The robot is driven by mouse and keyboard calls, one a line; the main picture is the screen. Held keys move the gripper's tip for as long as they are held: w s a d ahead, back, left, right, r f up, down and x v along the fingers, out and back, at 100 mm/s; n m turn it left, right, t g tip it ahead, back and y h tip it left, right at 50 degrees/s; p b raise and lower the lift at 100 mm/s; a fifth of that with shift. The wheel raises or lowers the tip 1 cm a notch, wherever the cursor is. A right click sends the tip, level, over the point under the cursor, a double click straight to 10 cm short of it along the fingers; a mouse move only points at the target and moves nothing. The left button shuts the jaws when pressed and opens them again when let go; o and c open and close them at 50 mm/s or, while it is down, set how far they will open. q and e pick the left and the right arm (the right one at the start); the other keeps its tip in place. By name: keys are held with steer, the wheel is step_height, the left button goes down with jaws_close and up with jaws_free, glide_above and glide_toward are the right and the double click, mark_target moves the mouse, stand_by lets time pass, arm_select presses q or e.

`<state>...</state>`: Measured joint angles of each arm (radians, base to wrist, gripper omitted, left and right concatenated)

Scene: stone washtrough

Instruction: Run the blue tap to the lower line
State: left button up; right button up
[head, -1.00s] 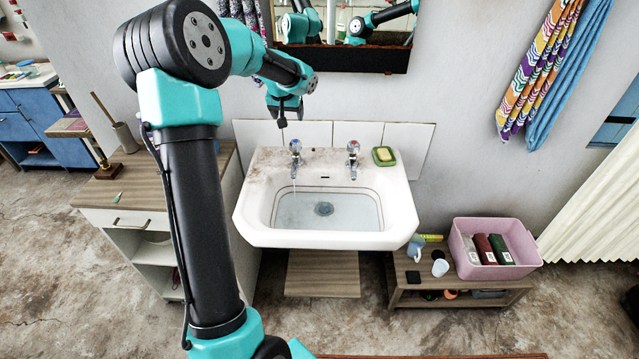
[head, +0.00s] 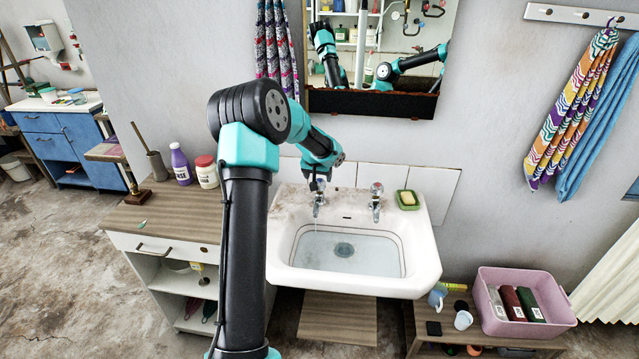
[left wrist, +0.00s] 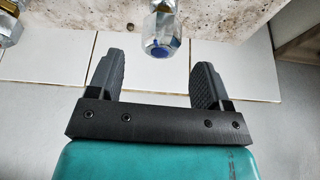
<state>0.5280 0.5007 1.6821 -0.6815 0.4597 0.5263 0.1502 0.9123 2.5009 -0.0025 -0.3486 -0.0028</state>
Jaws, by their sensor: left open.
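The blue tap (head: 318,203) is the left of two chrome taps at the back of the white basin (head: 285,265). Its blue-capped knob (left wrist: 160,45) shows in the left wrist view, just beyond and between the fingertips. A thin pale stream seems to fall from its spout. Bluish water (head: 370,258) lies in the basin around the dark drain. Dark lines run around the inner wall; I cannot tell exactly how the water stands to the lower one. My left gripper (head: 317,186) is open and empty, right above the tap; its fingers (left wrist: 157,75) straddle nothing. My right gripper is not in view.
The other tap (head: 376,202) and a green soap dish (head: 408,199) stand right of the blue tap. A mirror (head: 385,60) hangs above. A wooden-topped cabinet (head: 175,218) with bottles stands left, a pink crate (head: 490,318) low at right.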

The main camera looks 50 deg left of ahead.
mark_target(319, 181)
arm_select(q)
steer(key=x, duration=0.5)
steer(key=shift+f, duration=0.1)
steer(key=shift+c, duration=0.4)
steer(key=c, duration=0.8)
steer(key=shift+c, duration=0.2)
steer(key=shift+m+h, duration=0.3)
steer(key=shift+m, duration=0.8)
steer(key=shift+m+h, duration=0.4)
steer(key=shift+m, duration=0.2)
steer(key=shift+t, duration=0.3)
